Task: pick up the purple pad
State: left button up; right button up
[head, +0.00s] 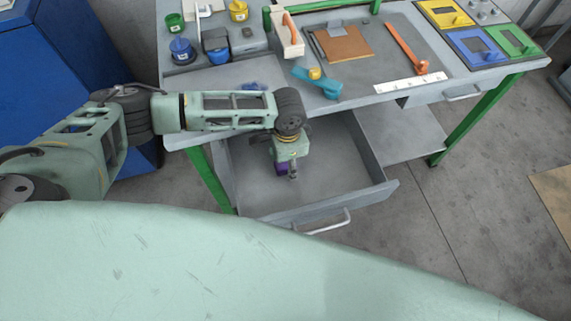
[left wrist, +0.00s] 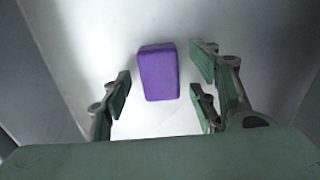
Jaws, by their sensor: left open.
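The purple pad (left wrist: 158,74) lies on the pale floor of the open drawer (head: 310,221). In the head view only a small part of the pad (head: 281,169) shows below my left gripper (head: 290,172), which reaches down into the drawer. In the left wrist view my left gripper (left wrist: 160,98) is open. The pad sits between and slightly beyond its fingers, with a gap on each side and nothing held. My right gripper is not in view.
The drawer walls surround the gripper, and the workbench top (head: 210,90) stands above the drawer's back. On the bench are a blue tool (head: 318,84), a white ruler (head: 410,84), an orange tool (head: 406,48) and coloured containers. The rest of the drawer floor looks clear.

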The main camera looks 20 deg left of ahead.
pick_arm(q)
jog(key=shift+c, duration=0.2)
jog(key=c, duration=1.1)
jog(key=shift+o, duration=0.2)
jog(key=shift+r, duration=0.1)
notch_tip(320, 180, up, 4)
jog(key=shift+w+f+b, duration=0.1)
jog(key=shift+b, duration=0.2)
jog(key=s+d+r+b, duration=0.1)
jog(key=d+r, duration=0.6)
jog(key=d, duration=0.4)
jog(key=shift+s+d+b, duration=0.3)
jog(key=shift+s+b, duration=0.05)
jog(key=shift+s, duration=0.05)
